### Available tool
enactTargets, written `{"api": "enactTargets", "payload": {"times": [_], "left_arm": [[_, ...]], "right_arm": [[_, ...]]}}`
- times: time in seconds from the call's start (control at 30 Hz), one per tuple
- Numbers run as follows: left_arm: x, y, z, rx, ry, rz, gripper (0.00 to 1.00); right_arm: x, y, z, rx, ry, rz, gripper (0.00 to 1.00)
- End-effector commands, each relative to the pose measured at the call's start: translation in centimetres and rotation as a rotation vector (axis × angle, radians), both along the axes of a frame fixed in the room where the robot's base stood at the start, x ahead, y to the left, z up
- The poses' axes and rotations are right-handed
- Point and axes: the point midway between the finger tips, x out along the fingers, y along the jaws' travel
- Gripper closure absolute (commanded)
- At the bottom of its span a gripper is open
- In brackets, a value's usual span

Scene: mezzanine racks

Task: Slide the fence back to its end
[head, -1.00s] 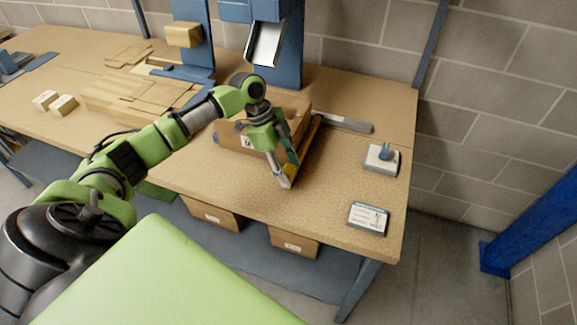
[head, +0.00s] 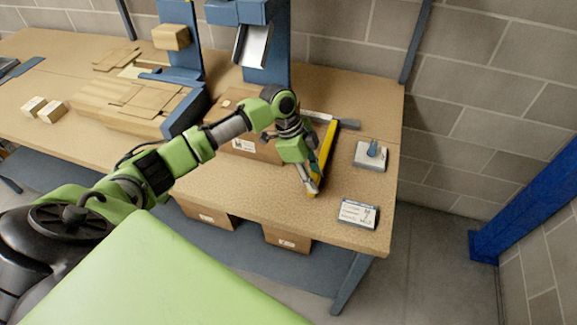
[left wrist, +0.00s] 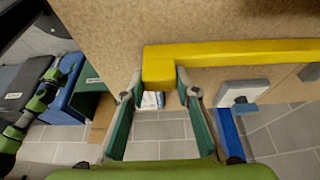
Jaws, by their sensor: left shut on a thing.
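The fence is a long yellow bar (head: 327,150) on the tabletop, right of the cardboard box (head: 246,146). A grey rail (head: 322,118) runs behind its far end, and some of the rail shows to the right of the fence. My left gripper (head: 311,184) is at the fence's near end, shut on it. In the left wrist view the yellow fence (left wrist: 235,52) reaches to the right edge, with its end block (left wrist: 158,68) between the fingers. The exact finger contact is partly hidden.
A white block with a blue knob (head: 370,155) and a label plate (head: 357,213) lie on the worktable (head: 235,190) right of the fence. Bare tabletop separates them from it. Flat cardboard sheets (head: 120,97) lie at left, and a blue post (head: 530,200) stands at right.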

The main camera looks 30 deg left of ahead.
Motion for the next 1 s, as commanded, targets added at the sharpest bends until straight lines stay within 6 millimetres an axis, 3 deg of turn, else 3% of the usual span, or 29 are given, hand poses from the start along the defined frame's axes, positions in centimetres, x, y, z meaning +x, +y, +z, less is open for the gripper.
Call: {"api": "enactTargets", "payload": {"times": [0.07,0.2,0.53,0.57,0.6,1.0], "left_arm": [[0.4,-1.8,0.2,-0.001,0.0,-0.004,1.0],[0.8,-3.1,0.1,0.002,0.0,-0.001,1.0],[0.8,-3.5,0.0,-0.001,-0.002,-0.001,1.0],[0.8,-3.5,0.0,-0.001,-0.002,-0.001,0.66],[0.8,-3.5,0.0,-0.001,-0.002,-0.001,0.56],[0.8,-3.1,0.3,0.003,-0.001,0.001,0.54]], "right_arm": [[0.0,0.0,0.5,0.0,0.0,0.0,0.44],[0.0,-0.2,0.6,-0.002,0.0,0.001,0.44],[0.0,-0.3,0.6,-0.003,0.0,0.001,0.44],[0.0,-0.3,0.6,-0.003,0.0,0.001,0.44],[0.0,-0.3,0.6,-0.003,0.0,0.002,0.44],[-0.2,-0.2,0.6,-0.002,0.003,0.002,0.44]]}}
